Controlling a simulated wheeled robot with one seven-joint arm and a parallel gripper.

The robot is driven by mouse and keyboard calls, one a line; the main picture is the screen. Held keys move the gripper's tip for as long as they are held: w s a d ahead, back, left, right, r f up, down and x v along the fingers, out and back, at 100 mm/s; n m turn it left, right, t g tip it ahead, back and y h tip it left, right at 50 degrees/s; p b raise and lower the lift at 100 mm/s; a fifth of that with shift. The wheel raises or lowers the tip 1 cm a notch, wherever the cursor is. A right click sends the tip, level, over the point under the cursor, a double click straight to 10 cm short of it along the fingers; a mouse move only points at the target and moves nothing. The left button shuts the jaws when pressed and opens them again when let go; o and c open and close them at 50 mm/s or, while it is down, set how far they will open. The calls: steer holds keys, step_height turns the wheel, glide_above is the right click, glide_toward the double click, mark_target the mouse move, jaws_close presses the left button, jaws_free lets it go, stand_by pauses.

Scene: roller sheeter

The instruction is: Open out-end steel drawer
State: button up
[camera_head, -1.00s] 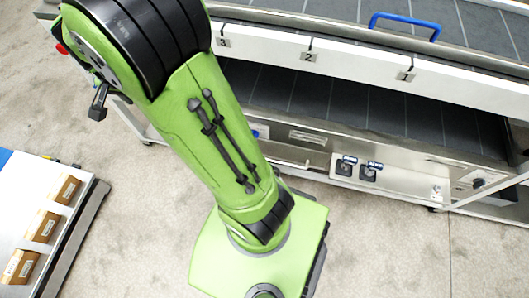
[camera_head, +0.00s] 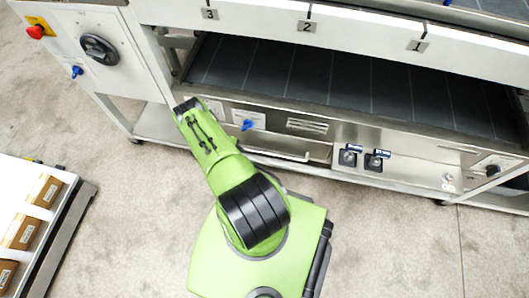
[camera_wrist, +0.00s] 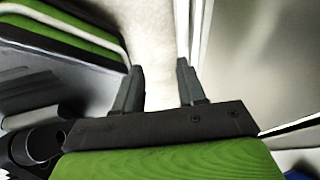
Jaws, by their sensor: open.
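The roller sheeter's steel lower body shows in the head view, with a horizontal bar handle (camera_head: 275,153) low on its front. This looks like the front of a steel drawer (camera_head: 318,152), but I cannot tell for sure which panel is the out-end one. My gripper (camera_wrist: 158,78) shows in the wrist view with its two dark fingers apart and nothing between them. Pale floor lies beyond the fingers, and a smooth grey panel (camera_wrist: 255,65) stands to their right. In the head view my arm reaches up-left toward the machine, and the gripper itself is hidden.
Dark slatted shelf (camera_head: 330,80) runs above the steel body. A panel with a red knob (camera_head: 38,32) and black dial is at upper left. A cart with boxes (camera_head: 22,230) stands at left. Floor at lower right is clear.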

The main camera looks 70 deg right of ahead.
mark_target(267, 153)
steer(key=s+d, duration=0.2)
steer(key=s, duration=0.1)
steer(key=s+d, duration=0.2)
steer(key=s, duration=0.1)
steer(key=s+d+b, duration=0.1)
steer(key=s+d, duration=0.1)
steer(key=s, duration=0.1)
steer(key=shift+s+f, duration=0.1)
steer(key=shift+f, duration=0.1)
steer(key=shift+d+f, duration=0.1)
steer(key=shift+f, duration=0.25)
jaws_close()
